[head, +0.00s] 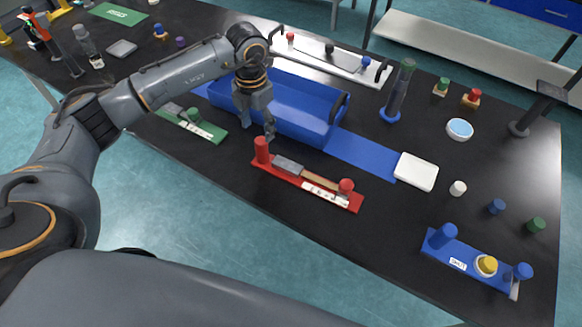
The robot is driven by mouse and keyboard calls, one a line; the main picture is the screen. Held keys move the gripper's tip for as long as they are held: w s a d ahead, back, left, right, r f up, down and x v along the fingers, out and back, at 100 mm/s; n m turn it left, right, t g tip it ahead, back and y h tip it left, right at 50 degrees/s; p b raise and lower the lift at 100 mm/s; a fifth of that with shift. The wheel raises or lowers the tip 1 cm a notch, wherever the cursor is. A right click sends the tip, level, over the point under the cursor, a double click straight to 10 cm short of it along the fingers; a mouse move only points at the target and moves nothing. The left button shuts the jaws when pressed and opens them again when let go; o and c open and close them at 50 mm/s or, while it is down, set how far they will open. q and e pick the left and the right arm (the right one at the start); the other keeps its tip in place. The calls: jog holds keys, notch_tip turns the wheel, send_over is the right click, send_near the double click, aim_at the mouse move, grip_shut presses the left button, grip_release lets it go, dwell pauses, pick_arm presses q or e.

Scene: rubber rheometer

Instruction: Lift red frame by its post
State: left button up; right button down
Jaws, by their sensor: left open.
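The red frame (291,177) lies flat on the black table in the middle of the head view. It has an upright red post (262,150) at its left end and a red ball-shaped knob (346,186) at its right end. A grey block and a white label sit along it. My left gripper (258,135) is open and points down just above and behind the red post, apart from it as far as I can tell. Nothing shows between its fingers. My right gripper is not in view.
A blue tray (338,117) stands close behind the gripper on a blue mat (362,156). A green frame (207,131) lies to the left, a blue frame (440,256) at the front right. A white block (416,171) lies right. The table front edge is near the red frame.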

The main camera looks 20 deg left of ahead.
aim_at(262, 150)
pick_arm(q)
notch_tip(262, 150, down, 5)
jog(key=shift+r+p, duration=0.2)
jog(key=shift+p, duration=0.15)
jog(key=f+p, duration=0.1)
jog(key=f, duration=0.1)
jog(key=f+p, duration=0.1)
jog(key=f, duration=0.2)
jog(key=shift+w, duration=0.2)
jog(key=shift+f, duration=0.15)
jog(key=shift+d, duration=0.1)
grip_shut()
